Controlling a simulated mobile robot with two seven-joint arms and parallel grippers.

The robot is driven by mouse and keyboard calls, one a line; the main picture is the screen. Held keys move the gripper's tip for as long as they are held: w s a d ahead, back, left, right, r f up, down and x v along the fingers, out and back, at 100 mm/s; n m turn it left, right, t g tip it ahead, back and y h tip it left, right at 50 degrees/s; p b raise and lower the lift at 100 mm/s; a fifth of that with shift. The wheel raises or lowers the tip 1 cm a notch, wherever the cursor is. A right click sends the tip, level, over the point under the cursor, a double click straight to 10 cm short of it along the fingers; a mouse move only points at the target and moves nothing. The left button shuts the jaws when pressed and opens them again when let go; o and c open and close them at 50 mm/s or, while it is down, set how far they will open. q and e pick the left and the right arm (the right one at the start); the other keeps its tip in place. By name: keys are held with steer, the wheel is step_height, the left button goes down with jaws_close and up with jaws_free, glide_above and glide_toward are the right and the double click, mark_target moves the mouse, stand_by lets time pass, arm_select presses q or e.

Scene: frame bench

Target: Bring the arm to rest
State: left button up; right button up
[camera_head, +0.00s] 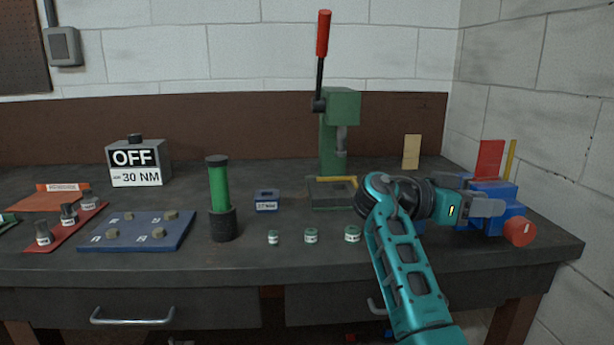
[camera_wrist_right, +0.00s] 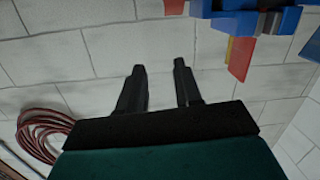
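My right arm (camera_head: 405,265) is teal and reaches up from the bottom right of the head view, bent over the bench's front edge. My right gripper (camera_head: 503,207) points right, in front of the blue vise-like block (camera_head: 513,211). In the right wrist view the gripper's two dark fingers (camera_wrist_right: 159,66) stand apart with nothing between them, so it is open and empty. The blue block (camera_wrist_right: 250,20) also shows at the top of that view, beyond the fingertips. I cannot tell whether the gripper touches it. My left arm and gripper are not in view.
The dark bench (camera_head: 270,262) holds a green press (camera_head: 340,110) with a red-tipped lever, a green cylinder (camera_head: 220,188), several small green-topped parts, a blue plate (camera_head: 135,241) and an OFF display box (camera_head: 136,162). A side wall (camera_head: 560,130) bounds the right.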

steer(key=s+d+f+n+t+y, duration=0.1)
steer(key=s+f+n+y, duration=0.5)
steer(key=f, duration=0.8)
steer(key=s+f+n+t+y, duration=0.1)
steer(key=s+f+n+y, duration=0.15)
steer(key=s+f, duration=0.75)
steer(key=s+a+f+n+y, duration=0.3)
steer(key=s+a+n+y, duration=0.15)
steer(key=s, duration=0.45)
steer(key=s+a+f+n+y, duration=0.4)
steer(key=s+a, duration=0.1)
steer(key=s, duration=0.3)
arm_select(q)
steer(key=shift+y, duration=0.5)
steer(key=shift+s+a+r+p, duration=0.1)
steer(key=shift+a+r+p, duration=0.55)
steer(key=shift+p, duration=0.7)
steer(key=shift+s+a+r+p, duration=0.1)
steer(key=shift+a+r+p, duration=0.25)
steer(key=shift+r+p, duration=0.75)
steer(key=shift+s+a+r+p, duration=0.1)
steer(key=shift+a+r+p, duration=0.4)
steer(key=shift+p, duration=1.15)
arm_select(e)
steer(key=w+a+n+t+y, duration=0.1)
steer(key=w+a+t, duration=0.2)
steer(key=w+t, duration=0.3)
steer(key=shift+w+f+t, duration=0.25)
steer(key=shift+w+t, duration=0.15)
steer(key=shift+w, duration=0.3)
